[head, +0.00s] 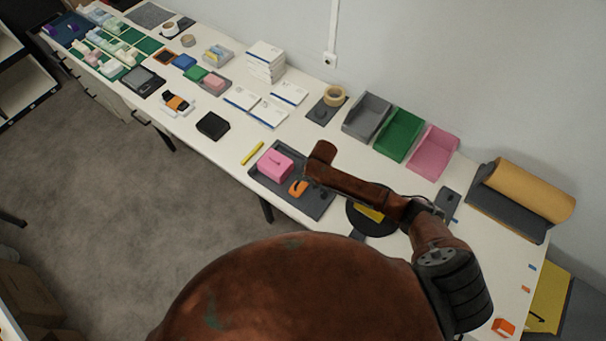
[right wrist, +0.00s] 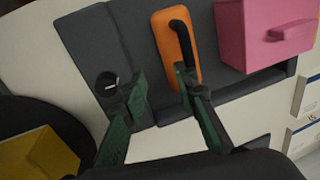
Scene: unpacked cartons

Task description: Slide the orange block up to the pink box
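The pink box (head: 273,163) sits on a dark grey tray (head: 317,209) near the table's front edge. The orange block (head: 297,188), with a black handle, lies on the same tray, just apart from the box. In the right wrist view the orange block (right wrist: 171,35) is left of the pink box (right wrist: 265,35), with a strip of tray between them. My right gripper (right wrist: 160,84) is open, its fingers apart over the tray. One fingertip overlaps the block's lower end; I cannot tell if it touches. In the head view my right arm hides the gripper. My left gripper is not in view.
A round black dish (head: 358,222) with a yellow piece stands right of the tray. A yellow marker (head: 252,153) and a black box (head: 213,125) lie to the left. Grey (head: 367,116), green (head: 399,134) and pink (head: 432,150) bins stand along the wall.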

